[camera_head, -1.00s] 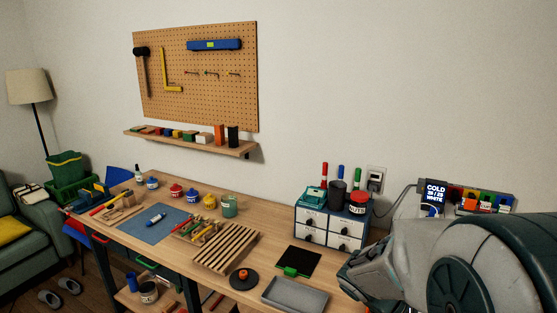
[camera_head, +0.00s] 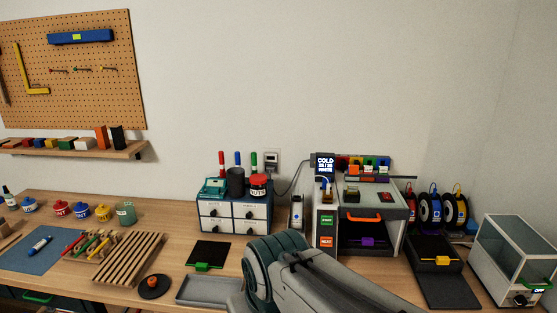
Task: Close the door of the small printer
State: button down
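A small printer (camera_head: 512,252), a pale box with clear panels, stands at the far right of the bench. A green handle (camera_head: 538,286) and a small lit display show low on its right side, cut by the picture edge. I cannot tell from here how far its door stands open. My grey arm crosses the bottom middle of the picture. My gripper is not in view.
A larger printer (camera_head: 393,238) with an orange handle stands left of the small one. A dark panel (camera_head: 452,291) lies between them, with a yellow-tabbed plate (camera_head: 433,252) behind. Filament spools (camera_head: 430,208) stand behind. A grey tray (camera_head: 207,290) lies left of my arm.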

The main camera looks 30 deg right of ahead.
aim_at(353, 215)
jog(key=z, duration=1.5)
jog(key=k, duration=0.6)
jog(key=z, duration=0.3)
jog(key=i, duration=1.45)
jog(key=u, duration=0.35)
